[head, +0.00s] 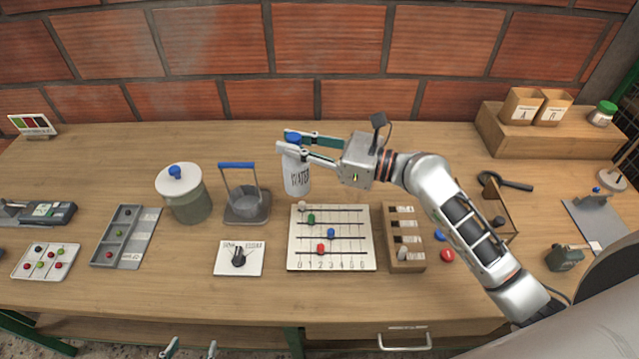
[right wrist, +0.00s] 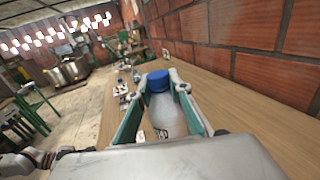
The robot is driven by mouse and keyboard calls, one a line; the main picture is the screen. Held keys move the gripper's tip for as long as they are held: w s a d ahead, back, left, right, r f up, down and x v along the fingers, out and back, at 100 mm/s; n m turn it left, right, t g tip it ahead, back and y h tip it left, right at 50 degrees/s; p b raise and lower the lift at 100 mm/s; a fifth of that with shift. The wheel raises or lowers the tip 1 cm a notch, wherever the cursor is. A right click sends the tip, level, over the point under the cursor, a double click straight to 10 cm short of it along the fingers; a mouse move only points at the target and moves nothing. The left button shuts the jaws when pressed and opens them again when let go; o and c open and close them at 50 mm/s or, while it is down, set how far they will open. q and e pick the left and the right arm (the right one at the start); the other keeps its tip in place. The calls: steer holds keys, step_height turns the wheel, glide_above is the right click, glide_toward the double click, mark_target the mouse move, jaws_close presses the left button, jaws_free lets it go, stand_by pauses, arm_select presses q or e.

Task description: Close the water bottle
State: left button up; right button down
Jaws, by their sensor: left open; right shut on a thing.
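The white water bottle (head: 297,178), lettered WATER, is upright behind the slider board, near the middle of the table. Its blue cap (head: 293,137) sits at its top; I cannot tell how tightly. I cannot tell whether the bottle's base touches the table. My left gripper (head: 190,348) is open and empty at the bottom edge, below the table front.
The slider board (head: 331,262) lies in front of the bottle. A grey holder with a blue handle (head: 237,165) and a lidded jar (head: 187,205) stand to its left. A wooden slotted block (head: 404,262) is at the right, beneath my arm. The table behind the bottle is clear up to the brick wall.

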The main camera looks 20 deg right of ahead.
steer(key=w+d+r+m+t+h, duration=0.5)
steer(key=w+d+r+h, duration=0.1)
steer(key=w+d, duration=0.4)
steer(key=shift+w+r, duration=0.6)
steer(key=shift+w, duration=0.05)
arm_select(q)
steer(key=shift+w+d+b, duration=0.15)
steer(key=shift+d+b, duration=0.1)
steer(key=shift+b, duration=0.1)
arm_select(e)
step_height(320, 180, down, 16)
steer(key=shift+f, duration=0.2)
steer(key=shift+a, duration=0.1)
